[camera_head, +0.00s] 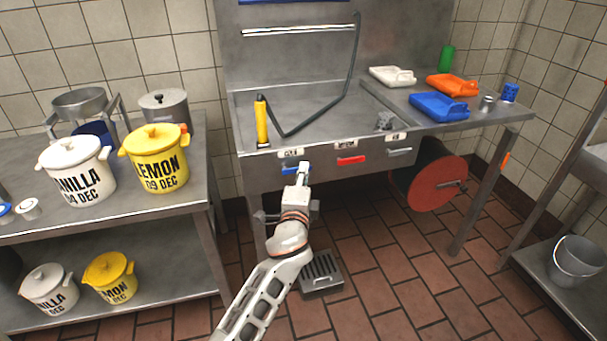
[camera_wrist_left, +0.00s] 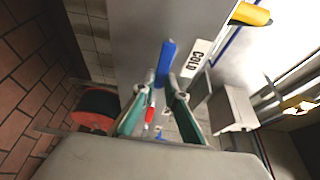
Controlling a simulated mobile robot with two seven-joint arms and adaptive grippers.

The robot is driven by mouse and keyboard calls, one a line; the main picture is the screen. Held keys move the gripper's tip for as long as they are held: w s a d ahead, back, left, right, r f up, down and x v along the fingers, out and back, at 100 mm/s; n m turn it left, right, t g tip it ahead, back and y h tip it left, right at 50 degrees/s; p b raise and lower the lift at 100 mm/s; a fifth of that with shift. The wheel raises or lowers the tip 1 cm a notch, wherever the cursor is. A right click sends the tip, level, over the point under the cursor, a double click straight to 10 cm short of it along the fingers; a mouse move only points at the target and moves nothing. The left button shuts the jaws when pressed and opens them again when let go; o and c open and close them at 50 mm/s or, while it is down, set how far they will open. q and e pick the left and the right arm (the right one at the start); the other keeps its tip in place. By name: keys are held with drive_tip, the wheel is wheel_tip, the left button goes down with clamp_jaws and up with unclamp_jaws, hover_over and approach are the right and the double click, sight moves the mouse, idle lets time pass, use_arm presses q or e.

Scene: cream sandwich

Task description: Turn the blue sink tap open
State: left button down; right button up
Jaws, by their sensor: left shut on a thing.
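The blue sink tap handle (camera_head: 289,171) sits on the front of the steel sink, below a small white label. In the left wrist view the blue handle (camera_wrist_left: 165,63) sticks out beyond my fingertips, beside a label reading COLD (camera_wrist_left: 196,58). My left gripper (camera_head: 303,168) is at the sink front, at the right end of the blue handle. In the left wrist view the two fingers of my left gripper (camera_wrist_left: 163,84) are closed on the handle's near end. The gripper partly hides the handle in the head view. My right gripper is not in view.
A red tap handle (camera_head: 351,160) and a grey one (camera_head: 399,152) sit to the right. A yellow spray handle (camera_head: 261,121) stands at the sink's left. A red disc (camera_head: 437,183) is under the counter. A table with tubs (camera_head: 155,160) stands left.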

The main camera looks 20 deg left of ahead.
use_arm(q)
drive_tip(key=f+m+g+p, duration=0.1)
drive_tip(key=m+p, duration=0.2)
drive_tip(key=p, duration=0.2)
drive_tip(key=s+a+f+m+g+y+p, duration=0.1)
drive_tip(key=m+g+p, duration=0.1)
drive_tip(key=p, duration=0.3)
drive_tip(key=a+f+m+g+y+p, duration=0.1)
drive_tip(key=m+g+p, duration=0.1)
drive_tip(key=m+p, duration=0.3)
drive_tip(key=shift+s+f, duration=0.25)
drive_tip(key=shift+f, duration=0.15)
drive_tip(key=shift+s+a+f+m+g+y+p, duration=0.15)
drive_tip(key=shift+a+m+g+y+p, duration=0.2)
drive_tip(key=shift+m, duration=0.35)
drive_tip(key=shift+s+a+f+m+y, duration=0.15)
drive_tip(key=shift+m+y, duration=0.1)
drive_tip(key=shift+m, duration=0.15)
drive_tip(key=shift+s+a+m+g, duration=0.25)
drive_tip(key=shift+m+g, duration=0.1)
drive_tip(key=shift+m, duration=0.25)
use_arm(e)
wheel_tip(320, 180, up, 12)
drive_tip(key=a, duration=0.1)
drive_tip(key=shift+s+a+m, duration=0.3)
use_arm(q)
drive_tip(key=shift+y, duration=0.3)
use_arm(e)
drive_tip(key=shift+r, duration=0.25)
